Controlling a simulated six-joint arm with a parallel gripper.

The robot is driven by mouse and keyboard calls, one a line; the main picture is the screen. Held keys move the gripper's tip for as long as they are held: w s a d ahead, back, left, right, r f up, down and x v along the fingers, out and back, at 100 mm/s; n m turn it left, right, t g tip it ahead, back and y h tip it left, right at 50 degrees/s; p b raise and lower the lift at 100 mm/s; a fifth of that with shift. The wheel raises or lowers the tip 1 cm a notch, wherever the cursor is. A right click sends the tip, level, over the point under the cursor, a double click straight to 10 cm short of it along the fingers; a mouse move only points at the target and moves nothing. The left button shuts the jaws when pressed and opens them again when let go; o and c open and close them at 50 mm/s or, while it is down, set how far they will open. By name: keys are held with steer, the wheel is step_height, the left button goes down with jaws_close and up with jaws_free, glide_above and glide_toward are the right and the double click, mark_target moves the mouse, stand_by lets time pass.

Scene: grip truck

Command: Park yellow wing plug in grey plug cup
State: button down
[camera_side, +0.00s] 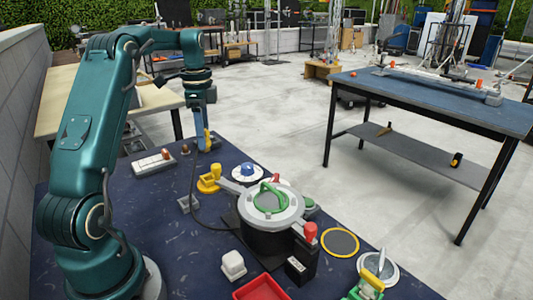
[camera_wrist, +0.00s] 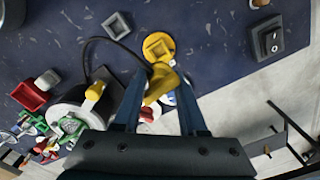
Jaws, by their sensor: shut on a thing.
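My gripper (camera_side: 205,146) hangs above the far part of the blue worktop, pointing down. It is shut on the yellow wing plug, which shows between the fingers in the wrist view (camera_wrist: 164,80) and as a yellow strip at the fingertips in the side view (camera_side: 207,138). The plug is clear of the worktop. The grey plug cup (camera_side: 187,204), a small square cup, stands on the worktop nearer the side camera than the gripper. In the wrist view the cup (camera_wrist: 117,25) is at upper left of the plug, apart from it, and looks empty.
A yellow round base with a square block (camera_side: 209,182) stands between gripper and pot. The lidded pot (camera_side: 268,208) stands to the right, its dark cord (camera_wrist: 95,42) curving near the cup. A switch box (camera_wrist: 268,40), a blue-knobbed dial (camera_side: 248,172) and red tray (camera_side: 263,288) are around.

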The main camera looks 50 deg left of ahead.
steer(key=shift+s+f+m, duration=0.15)
steer(key=shift+f+m, duration=0.1)
steer(key=shift+m, duration=0.55)
steer(key=shift+s+d+f, duration=0.75)
steer(key=shift+s+f, duration=0.4)
steer(key=shift+s, duration=0.15)
steer(key=shift+s+d+f, duration=0.8)
steer(key=shift+s+f, duration=0.4)
steer(key=shift+s, duration=0.1)
steer(key=shift+s+d+f, duration=0.75)
steer(key=shift+s+f, duration=0.4)
steer(key=shift+s, duration=0.15)
steer(key=shift+f, duration=0.75)
steer(key=shift+f, duration=0.25)
steer(key=shift+f, duration=0.45)
steer(key=shift+c, duration=0.3)
jaws_free()
